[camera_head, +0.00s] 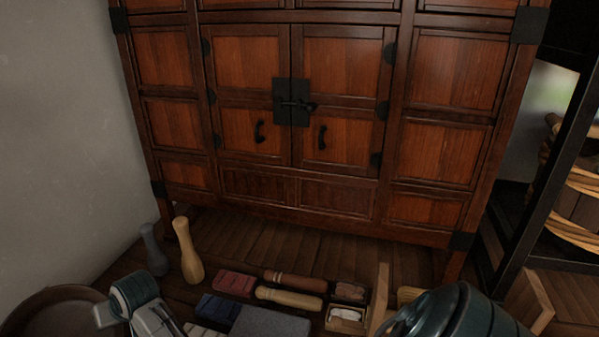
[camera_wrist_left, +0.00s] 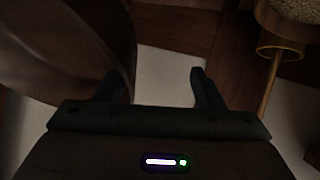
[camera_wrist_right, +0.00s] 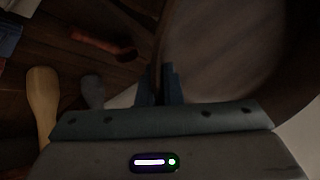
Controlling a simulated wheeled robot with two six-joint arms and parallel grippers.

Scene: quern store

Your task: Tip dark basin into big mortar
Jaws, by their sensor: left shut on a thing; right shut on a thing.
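The dark basin (camera_head: 45,312) is a brown round vessel, cut off at the lower left of the head view. Its wall fills the left of the left wrist view (camera_wrist_left: 60,50) and much of the right wrist view (camera_wrist_right: 230,50). My right gripper (camera_wrist_right: 160,85) is shut on its rim, with the fingers close together. The basin's contents are hidden. I cannot make out the big mortar for certain.
A round vessel with a speckled pale top (camera_wrist_left: 290,10) stands beside my left gripper. A grey pestle (camera_head: 154,250) and a pale pestle (camera_head: 188,252) stand near the basin. Blocks and boxes (camera_head: 345,315) lie rightward. A large cabinet (camera_head: 300,110) closes off the back.

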